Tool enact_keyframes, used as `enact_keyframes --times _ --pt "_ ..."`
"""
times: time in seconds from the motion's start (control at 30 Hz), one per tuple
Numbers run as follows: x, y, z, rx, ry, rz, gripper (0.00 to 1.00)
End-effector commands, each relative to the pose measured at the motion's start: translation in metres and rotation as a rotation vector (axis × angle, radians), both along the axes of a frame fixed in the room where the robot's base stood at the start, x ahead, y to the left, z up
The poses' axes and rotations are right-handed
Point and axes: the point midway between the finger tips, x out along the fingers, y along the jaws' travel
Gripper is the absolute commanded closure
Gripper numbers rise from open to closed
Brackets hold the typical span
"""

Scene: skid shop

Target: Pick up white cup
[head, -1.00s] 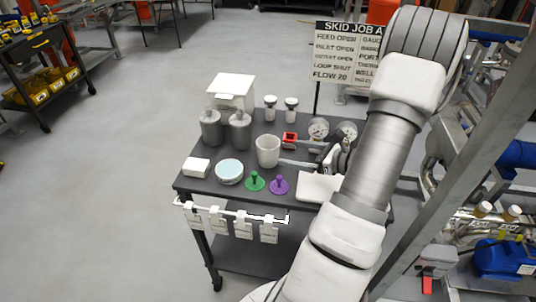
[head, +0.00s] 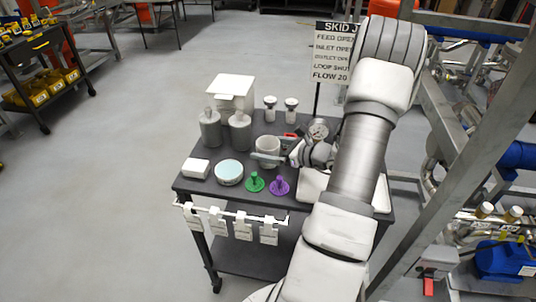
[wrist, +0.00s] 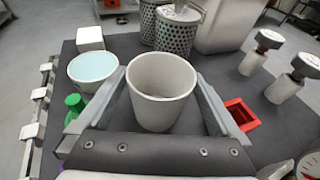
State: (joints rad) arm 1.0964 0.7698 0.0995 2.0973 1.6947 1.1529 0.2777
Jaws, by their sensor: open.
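The white cup (head: 267,147) stands upright on the dark cart top (head: 205,186). In the wrist view the cup (wrist: 160,92) sits between the two fingers of my gripper (wrist: 160,100). The fingers are open, one on each side, with a gap between each finger and the cup. In the head view my gripper (head: 268,158) reaches in from the right, and one finger crosses in front of the cup's lower part. The cup looks empty inside.
A round dish with a pale blue top (head: 229,171) and a white block (head: 196,168) stand left of the cup. Green (head: 255,182) and purple (head: 279,186) pegs are in front. Perforated canisters (head: 240,132) stand behind. A red square piece (wrist: 242,114) lies close beside the right finger.

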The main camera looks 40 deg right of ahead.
Motion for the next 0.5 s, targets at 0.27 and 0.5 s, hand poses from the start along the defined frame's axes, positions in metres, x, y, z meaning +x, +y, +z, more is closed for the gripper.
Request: enact_keyframes --times 0.27,0.5 --pt "-0.0003 -0.0002 0.0001 0.000 0.000 0.000 0.43" --pt "-0.0004 -0.0002 0.0003 0.000 -0.001 0.000 0.70"
